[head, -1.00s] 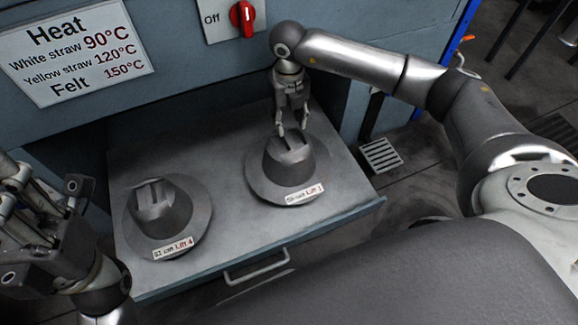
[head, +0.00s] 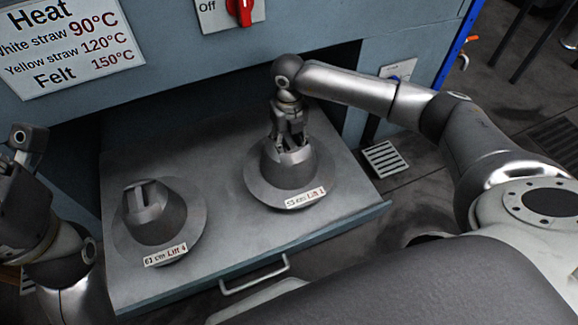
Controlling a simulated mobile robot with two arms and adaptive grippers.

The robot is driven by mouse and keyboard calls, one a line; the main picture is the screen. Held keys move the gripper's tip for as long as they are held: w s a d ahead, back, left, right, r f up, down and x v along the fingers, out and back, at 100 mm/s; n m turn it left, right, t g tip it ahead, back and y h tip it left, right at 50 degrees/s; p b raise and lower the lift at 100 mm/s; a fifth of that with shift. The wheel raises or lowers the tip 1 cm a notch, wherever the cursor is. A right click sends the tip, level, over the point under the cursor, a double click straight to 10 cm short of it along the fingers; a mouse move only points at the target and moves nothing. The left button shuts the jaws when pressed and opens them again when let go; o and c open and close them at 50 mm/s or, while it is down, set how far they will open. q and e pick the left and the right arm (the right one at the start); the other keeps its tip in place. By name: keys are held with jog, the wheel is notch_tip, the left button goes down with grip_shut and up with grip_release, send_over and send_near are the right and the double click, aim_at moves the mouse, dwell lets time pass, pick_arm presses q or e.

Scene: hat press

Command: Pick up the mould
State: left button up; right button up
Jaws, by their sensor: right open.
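Two grey hat-shaped moulds sit on an open drawer (head: 225,248). The right mould (head: 289,172) has a wide brim and a label on its front edge. The left mould (head: 160,218) has a slotted top with a bar across it and a label reading "Lift 4". My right gripper (head: 289,146) points down at the top of the right mould, with its fingers open at the crown. The fingertips are partly hidden in the recess there, and I cannot tell whether they touch it. My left gripper (head: 22,180) is at the left edge, away from both moulds, partly cut off.
The blue-grey cabinet front (head: 180,70) rises behind the drawer, with a heat sign (head: 70,45) and a red switch (head: 240,12). The drawer handle (head: 254,275) is at the front. A floor grate (head: 384,158) lies to the right.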

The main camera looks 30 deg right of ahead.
grip_shut()
dwell(0.3)
jog(key=shift+w+r, duration=0.1)
jog(key=shift+r, duration=0.05)
jog(key=shift+r, duration=0.1)
